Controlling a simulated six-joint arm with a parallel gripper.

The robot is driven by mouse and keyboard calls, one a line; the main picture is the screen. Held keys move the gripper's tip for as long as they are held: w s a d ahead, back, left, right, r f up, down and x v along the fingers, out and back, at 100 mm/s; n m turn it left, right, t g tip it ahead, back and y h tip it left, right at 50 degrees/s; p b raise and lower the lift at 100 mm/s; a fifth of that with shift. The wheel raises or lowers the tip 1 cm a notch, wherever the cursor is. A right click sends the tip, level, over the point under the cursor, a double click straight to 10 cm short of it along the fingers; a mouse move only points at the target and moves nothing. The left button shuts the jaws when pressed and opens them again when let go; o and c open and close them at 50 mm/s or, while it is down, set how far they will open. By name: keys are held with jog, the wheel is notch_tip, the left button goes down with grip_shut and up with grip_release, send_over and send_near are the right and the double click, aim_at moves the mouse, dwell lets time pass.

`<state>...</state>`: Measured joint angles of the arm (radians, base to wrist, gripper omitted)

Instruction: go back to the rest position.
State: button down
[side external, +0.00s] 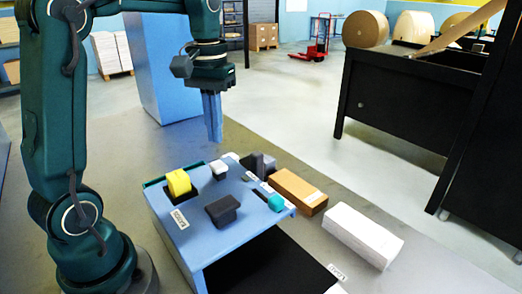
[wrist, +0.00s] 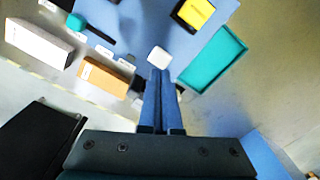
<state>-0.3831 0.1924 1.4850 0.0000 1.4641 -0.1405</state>
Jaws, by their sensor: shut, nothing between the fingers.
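My gripper (side external: 212,118) points straight down above the back edge of the blue table (side external: 215,238). Its blue fingers are together with nothing between them. It hangs clear of the objects below. In the wrist view the closed fingers (wrist: 161,75) reach up the middle, with a white block (wrist: 159,56) showing just beyond their tips.
The blue table bears a yellow block (side external: 178,182), a dark block (side external: 222,209), a white-topped piece (side external: 218,168) and a teal piece (side external: 275,202). A teal tray (wrist: 213,60) sits beside it. An orange-brown box (side external: 298,190) and a white box (side external: 362,235) lie to the right.

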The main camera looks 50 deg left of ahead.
dwell(0.4)
jog(key=s+d+m+t, duration=0.1)
jog(key=s+d+m, duration=0.1)
jog(key=s+d, duration=0.1)
jog(key=s+d+f+m+t, duration=0.1)
jog(key=s+d+m+t, duration=0.1)
jog(key=s+d, duration=0.1)
jog(key=s+d+f+m+t, duration=0.1)
jog(key=s+d+t, duration=0.1)
jog(key=s+d, duration=0.2)
jog(key=shift+s+m, duration=0.2)
jog(key=shift+m, duration=0.2)
jog(key=shift+f, duration=0.4)
jog(key=shift+w+r+t, duration=0.15)
jog(key=shift+w+t, duration=0.1)
jog(key=shift+t, duration=0.05)
